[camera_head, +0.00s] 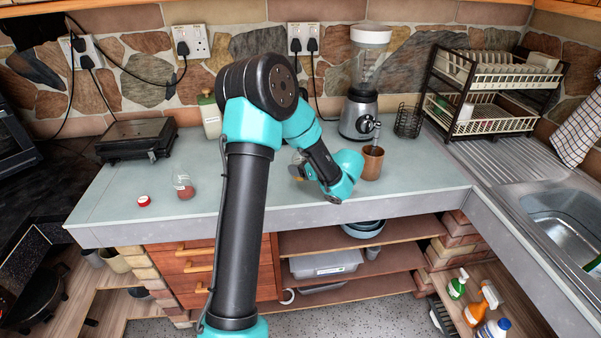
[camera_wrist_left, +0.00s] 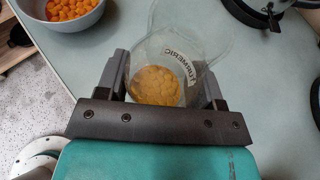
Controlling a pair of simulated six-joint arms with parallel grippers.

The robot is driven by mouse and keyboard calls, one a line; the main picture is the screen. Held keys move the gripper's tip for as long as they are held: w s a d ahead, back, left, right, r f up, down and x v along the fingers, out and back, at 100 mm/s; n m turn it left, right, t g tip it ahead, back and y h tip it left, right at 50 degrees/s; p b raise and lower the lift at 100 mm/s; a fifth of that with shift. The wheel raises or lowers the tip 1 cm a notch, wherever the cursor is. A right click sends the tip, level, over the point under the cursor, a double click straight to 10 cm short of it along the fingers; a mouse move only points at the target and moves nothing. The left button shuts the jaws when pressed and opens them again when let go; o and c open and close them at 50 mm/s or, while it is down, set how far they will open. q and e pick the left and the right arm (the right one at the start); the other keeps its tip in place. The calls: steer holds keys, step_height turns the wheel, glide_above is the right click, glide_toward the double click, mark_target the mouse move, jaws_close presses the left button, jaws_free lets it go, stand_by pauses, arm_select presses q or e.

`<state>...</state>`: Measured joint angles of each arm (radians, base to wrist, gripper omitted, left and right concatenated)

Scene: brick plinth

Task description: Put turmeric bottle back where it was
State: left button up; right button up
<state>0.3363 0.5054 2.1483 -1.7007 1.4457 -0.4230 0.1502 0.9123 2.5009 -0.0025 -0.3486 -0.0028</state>
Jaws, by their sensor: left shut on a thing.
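The turmeric bottle (camera_wrist_left: 160,85) is clear glass with yellow-orange powder inside and the word TURMERIC on its side. In the left wrist view it sits between the two fingers of my left gripper (camera_wrist_left: 164,72), which is shut on it. In the head view my left gripper (camera_head: 302,170) is over the middle of the worktop, partly covered by my own arm. My right gripper is in neither view.
A red-filled bottle (camera_head: 183,187) and red cap (camera_head: 144,201) are on the left worktop (camera_head: 120,205). A brown cup (camera_head: 372,163) and blender (camera_head: 358,115) stand right of my gripper. A bowl of orange pieces (camera_wrist_left: 68,12) is near the bottle. A dish rack (camera_head: 490,95) stands farther right.

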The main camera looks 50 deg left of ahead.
arm_select(q)
steer(key=shift+w+a+f, duration=0.15)
steer(key=shift+w+a, duration=0.15)
steer(key=shift+a, duration=0.1)
steer(key=shift+f, duration=1.6)
steer(key=shift+f, duration=0.15)
steer(key=o, duration=1)
steer(key=shift+d, duration=0.1)
steer(key=shift+r, duration=0.2)
steer(key=v, duration=1.2)
steer(key=shift+f, duration=0.1)
